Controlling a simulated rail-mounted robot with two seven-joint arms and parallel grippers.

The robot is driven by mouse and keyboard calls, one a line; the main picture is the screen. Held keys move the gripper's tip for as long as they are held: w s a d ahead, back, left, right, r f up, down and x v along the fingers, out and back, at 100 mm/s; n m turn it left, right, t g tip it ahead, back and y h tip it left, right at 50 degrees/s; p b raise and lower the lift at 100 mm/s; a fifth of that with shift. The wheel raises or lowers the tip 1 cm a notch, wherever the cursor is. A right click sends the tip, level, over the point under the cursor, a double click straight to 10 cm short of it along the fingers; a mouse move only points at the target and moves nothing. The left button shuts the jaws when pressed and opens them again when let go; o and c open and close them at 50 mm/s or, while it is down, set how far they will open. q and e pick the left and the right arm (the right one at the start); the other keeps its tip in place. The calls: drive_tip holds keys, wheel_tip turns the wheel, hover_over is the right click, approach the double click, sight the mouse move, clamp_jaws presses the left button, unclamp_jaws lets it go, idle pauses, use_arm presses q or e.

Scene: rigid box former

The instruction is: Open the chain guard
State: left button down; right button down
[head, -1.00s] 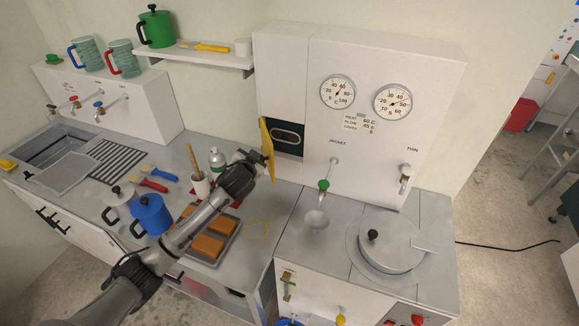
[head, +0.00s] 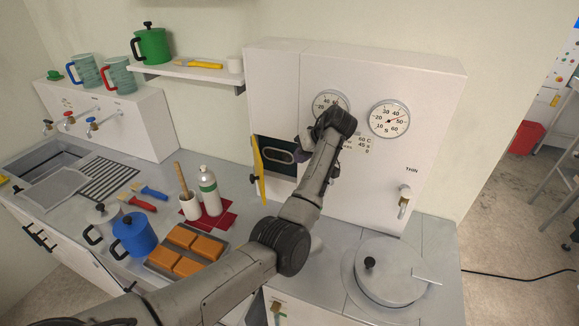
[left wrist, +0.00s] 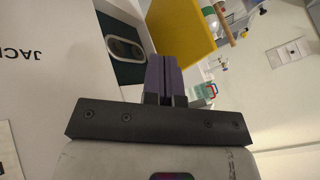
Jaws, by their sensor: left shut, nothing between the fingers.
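The yellow chain guard (head: 259,170) stands swung out from the white machine front, hinged at the left of a dark opening. Inside the opening a pale oval chain loop (head: 282,156) shows. My left gripper (head: 301,146) is to the right of the guard, close to the machine front and partly hidden by my own wrist. In the left wrist view, its purple fingers (left wrist: 166,62) are pressed together and empty. They point towards the opening, with the inner side of the yellow guard (left wrist: 180,30) beyond them, apparently apart. My right gripper is not in view.
Two dials sit above; my wrist partly covers the left one (head: 322,103). A thin-tap (head: 404,200) and a round lidded pot (head: 390,272) are at right. A bottle (head: 208,190), a brush cup (head: 190,206) and a tray of orange blocks (head: 160,262) stand at left.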

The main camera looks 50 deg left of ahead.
use_arm(q)
drive_tip(key=s+a+f, duration=0.6)
drive_tip(key=f, duration=0.1)
drive_tip(key=shift+s+a+f+p, duration=0.25)
drive_tip(key=shift+s+f+p, duration=0.05)
drive_tip(key=shift+s+f, duration=0.1)
drive_tip(key=shift+r, duration=0.1)
